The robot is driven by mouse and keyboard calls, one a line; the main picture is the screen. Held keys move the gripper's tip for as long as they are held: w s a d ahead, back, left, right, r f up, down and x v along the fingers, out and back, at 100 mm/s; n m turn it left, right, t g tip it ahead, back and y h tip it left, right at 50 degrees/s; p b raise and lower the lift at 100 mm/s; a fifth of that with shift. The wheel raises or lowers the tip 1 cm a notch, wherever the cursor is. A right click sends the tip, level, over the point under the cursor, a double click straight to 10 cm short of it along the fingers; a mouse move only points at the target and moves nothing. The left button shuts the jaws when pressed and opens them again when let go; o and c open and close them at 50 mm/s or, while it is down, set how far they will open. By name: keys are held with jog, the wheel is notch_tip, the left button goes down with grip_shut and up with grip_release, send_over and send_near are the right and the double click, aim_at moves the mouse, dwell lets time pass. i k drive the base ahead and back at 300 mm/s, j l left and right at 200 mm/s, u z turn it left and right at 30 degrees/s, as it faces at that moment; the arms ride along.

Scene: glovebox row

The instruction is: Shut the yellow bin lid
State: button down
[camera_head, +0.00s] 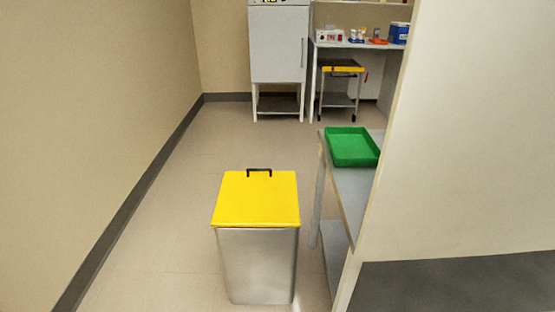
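The yellow bin lid (255,204) lies flat across the top of a grey metal bin (257,265) in the lower middle of the head view. It looks closed, though a very small gap along its edges could not be told from here. A black handle (259,171) stands at the lid's far edge. The bin stands upright on the floor. My gripper and arm do not show in this view.
A grey table (352,190) with a green tray (352,146) stands right of the bin, beside a large pale panel (470,130). A white cabinet (278,45) and a yellow-topped cart (342,69) stand at the back. Floor left of the bin is clear.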

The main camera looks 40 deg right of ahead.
aim_at(252, 197)
jog(key=i+j+z, duration=0.2)
jog(key=z, duration=0.25)
jog(key=i+j+z, duration=0.2)
jog(key=z, duration=0.25)
jog(key=i+j+z, duration=0.1)
jog(key=j, duration=0.25)
jog(key=i+j, duration=0.2)
jog(key=j, duration=0.15)
jog(key=i+j+z, duration=0.15)
jog(key=j, duration=0.2)
jog(key=i+j+z, duration=0.1)
jog(key=j, duration=0.3)
jog(key=i+j, duration=0.15)
jog(key=j, duration=0.2)
jog(key=i+j+z, duration=0.15)
jog(key=j, duration=0.25)
jog(key=i+j, duration=0.1)
jog(key=j, duration=0.35)
jog(key=i+j, duration=0.1)
jog(key=j, duration=0.35)
